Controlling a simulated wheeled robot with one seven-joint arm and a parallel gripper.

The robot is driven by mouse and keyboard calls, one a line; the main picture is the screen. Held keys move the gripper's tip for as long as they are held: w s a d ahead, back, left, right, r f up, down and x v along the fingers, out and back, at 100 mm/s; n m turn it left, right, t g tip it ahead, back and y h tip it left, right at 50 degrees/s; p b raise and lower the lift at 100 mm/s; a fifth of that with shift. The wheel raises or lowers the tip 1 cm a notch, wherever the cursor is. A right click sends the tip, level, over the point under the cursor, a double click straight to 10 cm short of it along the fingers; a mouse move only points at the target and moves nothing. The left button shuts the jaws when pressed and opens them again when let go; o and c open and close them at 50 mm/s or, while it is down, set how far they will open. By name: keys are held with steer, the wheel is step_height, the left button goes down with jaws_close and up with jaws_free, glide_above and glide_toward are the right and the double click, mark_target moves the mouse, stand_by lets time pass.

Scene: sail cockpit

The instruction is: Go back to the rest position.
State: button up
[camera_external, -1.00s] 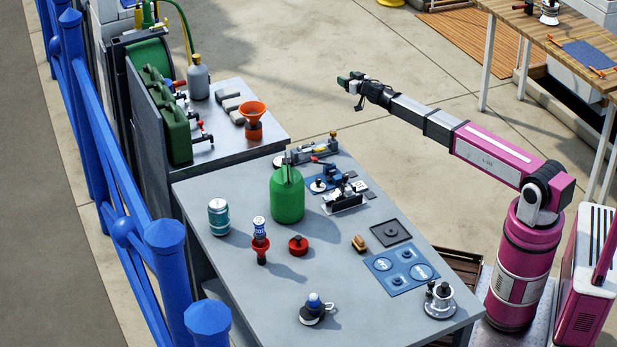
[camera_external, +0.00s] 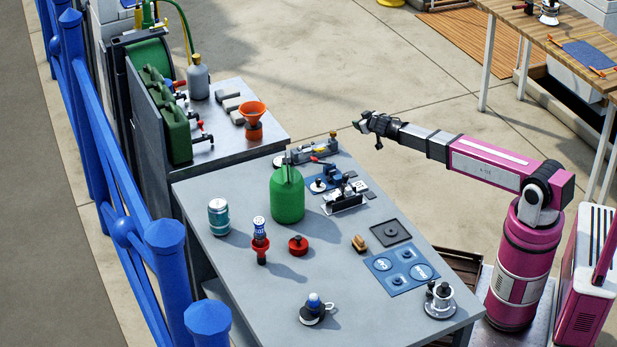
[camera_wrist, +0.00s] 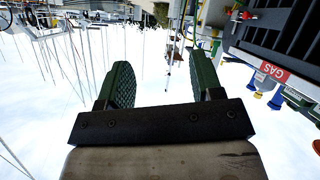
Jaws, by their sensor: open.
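My gripper (camera_external: 358,124) is at the end of my outstretched pink and grey arm, in the air beyond the far right side of the grey table (camera_external: 225,278). In the wrist view my gripper (camera_wrist: 166,88) shows two green textured fingers spread apart with nothing between them. It touches nothing that I can see. The wrist view looks out over a bright, washed-out background, with a dark grille and a red GAS label (camera_wrist: 272,72) at the right.
On the table stand a green can (camera_external: 287,196), a teal tin (camera_external: 219,217), a red knob (camera_external: 298,245), a blue plate (camera_external: 384,284) and a metal winch (camera_external: 440,300). A side bench (camera_external: 222,150) holds an orange funnel (camera_external: 252,112). Open floor lies behind my arm.

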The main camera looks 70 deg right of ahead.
steer(key=s+a+f+n+g+y, duration=0.1)
steer(key=s+a+f+g+y, duration=0.2)
steer(key=a, duration=1.1)
steer(key=s+a+f+n+g+y, duration=0.2)
steer(key=s+a+f, duration=0.5)
steer(key=s+a, duration=0.4)
steer(key=s+a+f+n+g+y, duration=0.2)
steer(key=s+a+f+g+y, duration=0.2)
steer(key=a, duration=1.3)
steer(key=s+f, duration=0.1)
steer(key=s, duration=0.2)
steer(key=shift+s+a, duration=0.2)
steer(key=shift+s, duration=0.15)
steer(key=shift+f, duration=0.1)
